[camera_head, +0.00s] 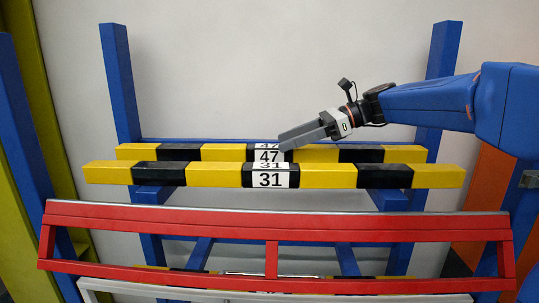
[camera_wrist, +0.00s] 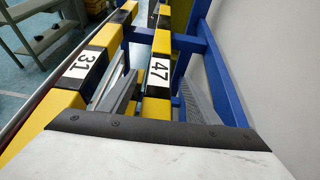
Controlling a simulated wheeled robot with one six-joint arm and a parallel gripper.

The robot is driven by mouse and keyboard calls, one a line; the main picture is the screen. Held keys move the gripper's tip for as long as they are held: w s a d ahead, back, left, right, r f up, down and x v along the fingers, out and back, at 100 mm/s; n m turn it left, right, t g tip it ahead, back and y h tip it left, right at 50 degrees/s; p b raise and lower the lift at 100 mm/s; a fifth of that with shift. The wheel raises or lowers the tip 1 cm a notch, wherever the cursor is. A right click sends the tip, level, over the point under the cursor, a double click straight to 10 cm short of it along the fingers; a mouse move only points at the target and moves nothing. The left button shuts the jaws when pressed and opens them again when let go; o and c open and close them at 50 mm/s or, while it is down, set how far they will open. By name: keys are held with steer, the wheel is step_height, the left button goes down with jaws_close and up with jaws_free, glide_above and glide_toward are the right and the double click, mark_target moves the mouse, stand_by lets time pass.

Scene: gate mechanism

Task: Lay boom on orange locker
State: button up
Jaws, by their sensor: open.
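Two yellow-and-black booms lie level across a blue rack, one behind the other. The nearer boom is marked 31 (camera_head: 320,175) and the farther one 47 (camera_head: 222,152). In the wrist view, boom 31 (camera_wrist: 68,97) is at left and boom 47 (camera_wrist: 161,48) runs between my finger pads. My gripper (camera_head: 283,138) is open at boom 47's label, coming in from the right. I cannot tell whether the fingers touch the boom. An orange panel (camera_head: 487,190), possibly the orange locker, shows partly at the right edge, behind the blue post.
A red barrier frame (camera_head: 272,222) crosses the front, below the booms. Blue rack posts (camera_head: 120,80) stand at both sides, with a pale wall close behind. More striped boom ends show low down. In the wrist view, grey steps (camera_wrist: 40,35) stand at far left.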

mark_target(271, 146)
steer(key=shift+x, duration=1.55)
steer(key=shift+r, duration=0.1)
jaws_close()
steer(key=shift+r, duration=0.15)
step_height(271, 146, up, 28)
